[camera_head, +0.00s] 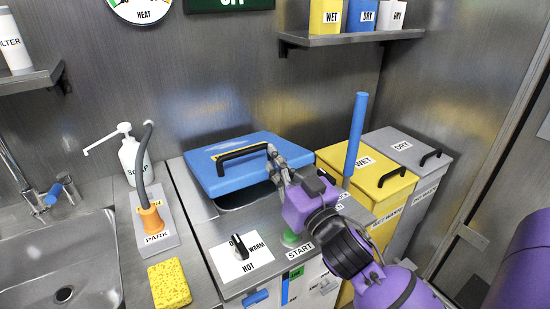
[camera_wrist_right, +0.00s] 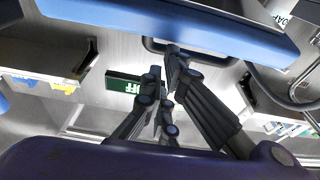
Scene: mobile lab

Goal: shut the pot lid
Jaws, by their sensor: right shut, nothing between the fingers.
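The pot lid (camera_head: 215,178) is a blue slab with a black bar handle (camera_head: 241,152). It sits at the back of the counter, and a dark strip of the pot opening (camera_head: 245,197) shows below its front edge. The lid looks tilted, with its front edge raised. In the right wrist view the lid (camera_wrist_right: 180,24) crosses the top, with its handle (camera_wrist_right: 215,59) beyond. My right gripper (camera_head: 273,158) is shut and empty at the lid's right side, close to the handle's right end; contact cannot be told. Its fingers (camera_wrist_right: 165,68) also show in the wrist view. My left gripper is out of view.
Left are a sponge (camera_head: 169,284), a soap bottle (camera_head: 130,158) and a hose parked in an orange holder (camera_head: 151,219). A hot/warm knob panel (camera_head: 240,258) is in front. An upright blue rod (camera_head: 355,135) and yellow WET bin (camera_head: 372,178) stand right of the gripper.

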